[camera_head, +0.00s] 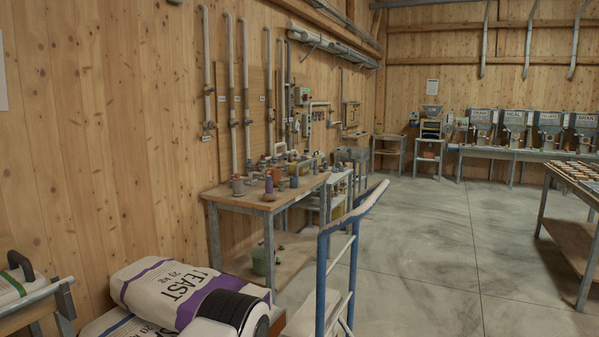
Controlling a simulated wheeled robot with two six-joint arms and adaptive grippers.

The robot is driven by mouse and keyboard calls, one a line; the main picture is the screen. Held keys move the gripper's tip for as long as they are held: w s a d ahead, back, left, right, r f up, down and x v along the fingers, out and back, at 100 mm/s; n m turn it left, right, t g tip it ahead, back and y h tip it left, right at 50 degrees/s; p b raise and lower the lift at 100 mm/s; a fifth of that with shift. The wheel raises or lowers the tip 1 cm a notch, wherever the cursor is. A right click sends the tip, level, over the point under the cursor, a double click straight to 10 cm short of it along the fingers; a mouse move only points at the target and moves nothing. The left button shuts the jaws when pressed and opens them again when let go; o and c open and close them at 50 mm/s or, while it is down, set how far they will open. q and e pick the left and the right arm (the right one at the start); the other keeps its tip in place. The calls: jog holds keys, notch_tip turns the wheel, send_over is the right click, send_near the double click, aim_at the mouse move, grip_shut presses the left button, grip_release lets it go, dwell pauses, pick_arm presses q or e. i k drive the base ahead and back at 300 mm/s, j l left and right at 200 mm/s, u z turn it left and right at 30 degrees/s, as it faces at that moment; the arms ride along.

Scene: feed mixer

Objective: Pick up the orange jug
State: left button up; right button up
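I cannot make out an orange jug for certain. Several small jugs and containers stand on the wooden workbench (225,195) along the left wall, too small to tell apart well. A white and black part at the bottom centre-left looks like my own arm. Neither of my grippers shows.
A white and purple yeast sack (165,288) lies in the near left foreground. A blue-framed trolley (322,285) stands between me and the workbench. A table (575,245) is at the right. The concrete floor (430,250) between is clear.

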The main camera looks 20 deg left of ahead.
aim_at(275, 171)
jog(key=i+l+z, duration=0.75)
jog(key=i+z, duration=0.2)
jog(key=i, duration=0.15)
jog(key=i+z, duration=0.35)
jog(key=i+u, duration=0.25)
jog(key=i, duration=0.35)
jog(key=i+l+u, duration=0.1)
jog(key=i+u, duration=0.15)
jog(key=i, duration=0.3)
jog(key=i+l+u, duration=0.25)
jog(key=i, duration=0.3)
jog(key=i+j+u, duration=0.35)
jog(key=i, duration=0.3)
jog(key=i+j+u, duration=0.4)
jog(key=i, duration=0.3)
jog(key=i+u, duration=0.35)
jog(key=i, duration=0.35)
jog(key=i+l+u, duration=0.1)
jog(key=i+u, duration=0.25)
jog(key=i, duration=0.35)
jog(key=i+l+u, duration=0.35)
jog(key=i, duration=0.35)
